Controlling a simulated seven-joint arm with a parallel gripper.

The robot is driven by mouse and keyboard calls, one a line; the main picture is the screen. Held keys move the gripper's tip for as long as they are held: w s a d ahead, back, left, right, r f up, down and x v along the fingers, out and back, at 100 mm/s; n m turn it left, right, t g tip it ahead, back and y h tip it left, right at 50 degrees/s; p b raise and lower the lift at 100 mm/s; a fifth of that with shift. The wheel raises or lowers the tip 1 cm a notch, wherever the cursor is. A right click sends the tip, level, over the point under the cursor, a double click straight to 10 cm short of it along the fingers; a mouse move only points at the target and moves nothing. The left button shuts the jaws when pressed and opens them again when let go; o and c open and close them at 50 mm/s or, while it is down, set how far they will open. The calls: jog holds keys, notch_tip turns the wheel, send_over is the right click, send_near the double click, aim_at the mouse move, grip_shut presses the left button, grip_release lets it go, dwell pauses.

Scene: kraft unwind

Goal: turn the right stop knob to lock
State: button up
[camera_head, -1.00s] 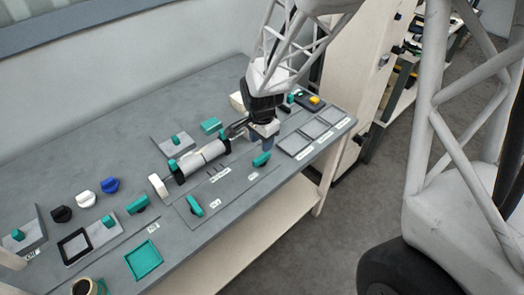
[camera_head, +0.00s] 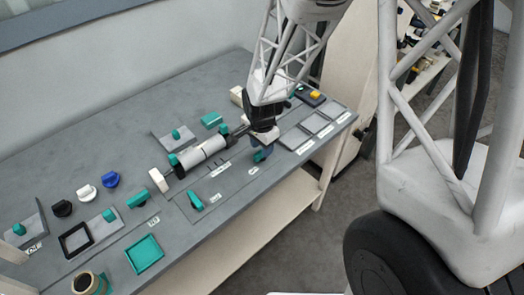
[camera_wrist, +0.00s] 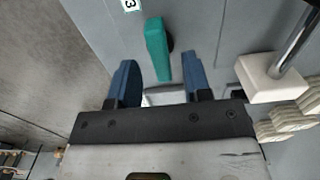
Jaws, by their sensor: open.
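The right stop knob is a teal bar-shaped handle (camera_head: 263,154) on the grey panel near the bench's front edge, partly covered by my gripper in the head view. In the wrist view the knob (camera_wrist: 156,42) points along the picture's height, its lower end between the blue fingers. My gripper (camera_wrist: 160,65) is open, with a visible gap on each side of the knob. Whether a finger touches it I cannot tell. A second teal knob (camera_head: 195,201) sits to the left on the same panel, turned diagonally.
A pale roll on a shaft (camera_head: 203,152) lies just behind and left of my gripper. A white block with a rod (camera_wrist: 268,77) is right of the fingers in the wrist view. Grey trays (camera_head: 297,138) lie to the right. Loose knobs and a teal tray (camera_head: 145,255) are at left.

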jog(key=shift+f, duration=1.3)
jog(key=shift+c, duration=0.3)
grip_shut()
